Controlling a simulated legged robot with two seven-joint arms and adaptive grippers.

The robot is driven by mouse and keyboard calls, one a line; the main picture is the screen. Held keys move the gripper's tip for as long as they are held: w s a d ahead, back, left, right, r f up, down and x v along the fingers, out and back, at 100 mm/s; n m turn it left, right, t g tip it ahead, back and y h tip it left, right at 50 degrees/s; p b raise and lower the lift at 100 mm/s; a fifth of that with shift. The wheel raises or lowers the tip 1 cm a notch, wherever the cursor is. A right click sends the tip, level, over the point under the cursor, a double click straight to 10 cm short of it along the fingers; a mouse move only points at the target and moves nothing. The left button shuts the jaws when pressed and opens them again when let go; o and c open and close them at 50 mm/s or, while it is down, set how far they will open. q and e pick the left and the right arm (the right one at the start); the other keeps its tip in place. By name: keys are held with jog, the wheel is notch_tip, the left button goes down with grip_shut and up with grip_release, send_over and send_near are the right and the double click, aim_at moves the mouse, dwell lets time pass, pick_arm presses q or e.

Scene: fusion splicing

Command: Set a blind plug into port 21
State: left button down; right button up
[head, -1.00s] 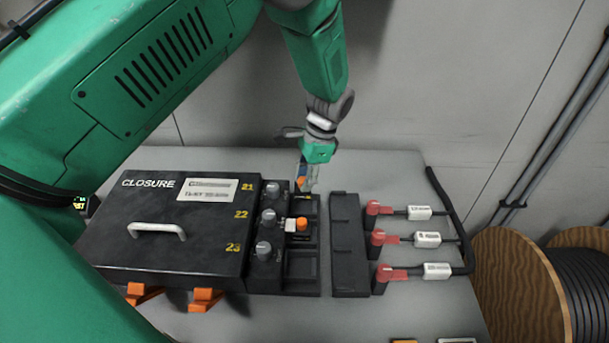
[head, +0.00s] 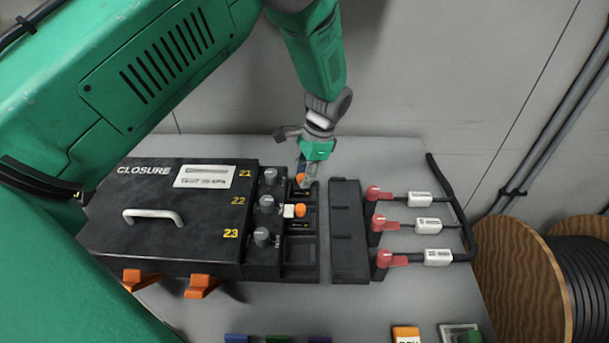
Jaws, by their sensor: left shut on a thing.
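The black closure box (head: 150,240) stands on the table with yellow port numbers 21, 22 and 23 along its right side. A grey knob (head: 270,176) sits beside number 21. My left gripper (head: 306,174) points down at the row of port 21 and is shut on a small orange-topped piece (head: 300,179), which looks like a blind plug. Whether it is seated in the port bay cannot be told, as the fingers partly hide it. Another orange-capped plug (head: 300,210) with a white tag sits in the row of 22. The bay (head: 301,252) at 23 looks empty. My right gripper is not in view.
A black block (head: 346,235) stands right of the bays. Three red connectors (head: 386,260) with white-labelled cables lie further right. Orange feet (head: 202,286) stick out below the box. An orange box (head: 406,334) and small coloured items are at the front edge. Cable drums (head: 510,270) stand right.

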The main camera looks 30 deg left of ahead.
pick_arm(q)
jog(key=shift+f, duration=0.5)
jog(key=c, duration=1.3)
grip_release()
jog(key=v, duration=1.2)
jog(key=shift+f, duration=0.15)
